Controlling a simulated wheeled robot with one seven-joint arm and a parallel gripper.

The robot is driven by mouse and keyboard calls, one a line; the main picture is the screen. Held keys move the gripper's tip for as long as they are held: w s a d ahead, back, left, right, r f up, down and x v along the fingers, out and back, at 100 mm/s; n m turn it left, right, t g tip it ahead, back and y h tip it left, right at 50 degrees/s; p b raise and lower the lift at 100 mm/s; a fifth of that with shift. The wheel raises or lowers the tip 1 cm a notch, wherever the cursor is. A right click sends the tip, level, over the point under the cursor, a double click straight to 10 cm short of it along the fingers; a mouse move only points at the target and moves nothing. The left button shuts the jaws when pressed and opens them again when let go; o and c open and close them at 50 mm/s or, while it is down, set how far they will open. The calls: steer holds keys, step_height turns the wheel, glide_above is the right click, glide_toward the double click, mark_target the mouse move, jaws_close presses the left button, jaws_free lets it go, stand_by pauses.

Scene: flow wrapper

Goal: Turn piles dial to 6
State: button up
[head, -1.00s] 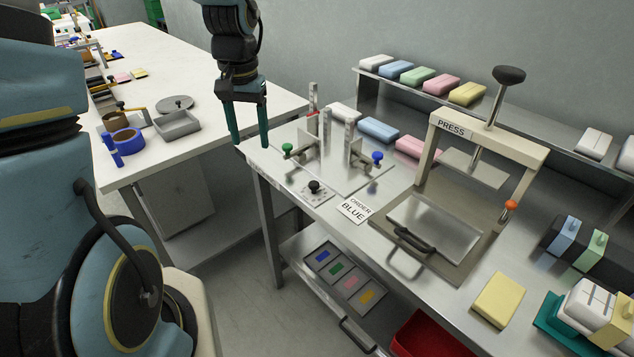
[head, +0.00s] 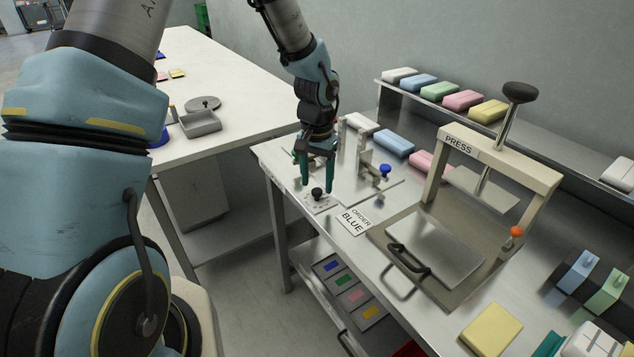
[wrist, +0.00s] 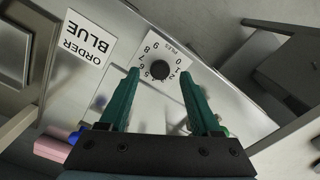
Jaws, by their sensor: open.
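The piles dial (head: 318,193) has a black knob on a small light plate near the table's left front edge. In the wrist view the dial (wrist: 160,69) shows a ring of digits and the label "PILES", seen upside down. Its setting cannot be read for sure. My gripper (head: 319,188) is open and empty, fingers pointing down, just above and behind the knob. In the wrist view my gripper (wrist: 159,74) has its green fingertips on either side of the knob's near side, apart from it.
An "ORDER BLUE" card (head: 354,220) lies right of the dial. A blue knob (head: 386,170) and a green knob (head: 295,156) stand on the fixture behind. The press (head: 500,165) stands to the right. Soap-like blocks (head: 393,143) lie at the back.

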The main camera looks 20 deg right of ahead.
steer(key=shift+f, duration=0.95)
jaws_close()
